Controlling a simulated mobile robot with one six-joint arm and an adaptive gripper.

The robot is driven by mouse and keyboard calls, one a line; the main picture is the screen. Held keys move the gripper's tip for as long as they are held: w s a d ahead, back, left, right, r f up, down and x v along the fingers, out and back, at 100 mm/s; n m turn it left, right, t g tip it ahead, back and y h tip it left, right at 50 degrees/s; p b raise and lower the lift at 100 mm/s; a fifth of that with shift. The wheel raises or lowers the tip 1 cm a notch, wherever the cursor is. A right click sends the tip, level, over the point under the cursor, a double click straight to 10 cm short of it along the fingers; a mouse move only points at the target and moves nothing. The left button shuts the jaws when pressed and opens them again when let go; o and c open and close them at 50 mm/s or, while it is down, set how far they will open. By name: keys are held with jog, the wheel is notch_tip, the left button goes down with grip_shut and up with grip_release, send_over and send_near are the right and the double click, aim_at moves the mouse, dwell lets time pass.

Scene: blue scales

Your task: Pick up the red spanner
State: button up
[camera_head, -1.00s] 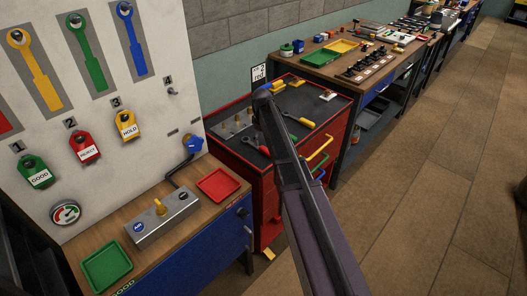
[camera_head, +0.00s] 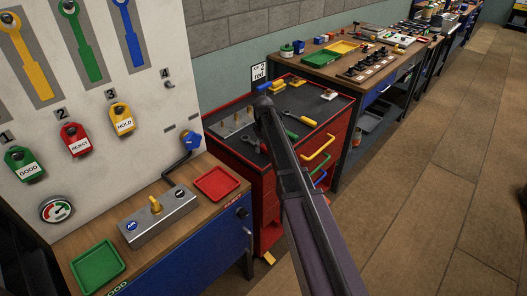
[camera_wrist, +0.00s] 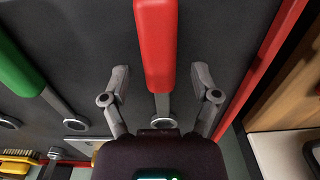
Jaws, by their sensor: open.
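The red spanner's handle (camera_wrist: 156,45) fills the top middle of the wrist view, with its grey shank and ring end running down toward my palm. It lies on the dark top of the red tool cart (camera_head: 345,108). My gripper (camera_wrist: 160,72) is open, with one finger on each side of the handle and a visible gap on both sides. The fingers appear apart from the spanner; their height above the top is hard to tell. In the head view my arm hides the gripper and most of the red spanner.
A green-handled spanner (camera_wrist: 20,70) lies left of the red one. The cart's red rim (camera_wrist: 262,70) runs along the right. A yellow-handled tool (camera_head: 300,118) also lies on the cart. A bench with a red tray (camera_head: 217,184) and a green tray (camera_head: 98,265) stands at left.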

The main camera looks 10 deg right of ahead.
jog(key=shift+c, duration=0.2)
dwell(0.3)
grip_shut()
jog(key=shift+r, duration=0.15)
notch_tip(320, 180, up, 3)
jog(key=p, duration=0.3)
jog(key=shift+f, duration=0.2)
jog(key=s+a+r+p, duration=0.2)
jog(key=s, duration=1.3)
jog(key=shift+s+a, duration=0.4)
jog(key=shift+s, duration=0.15)
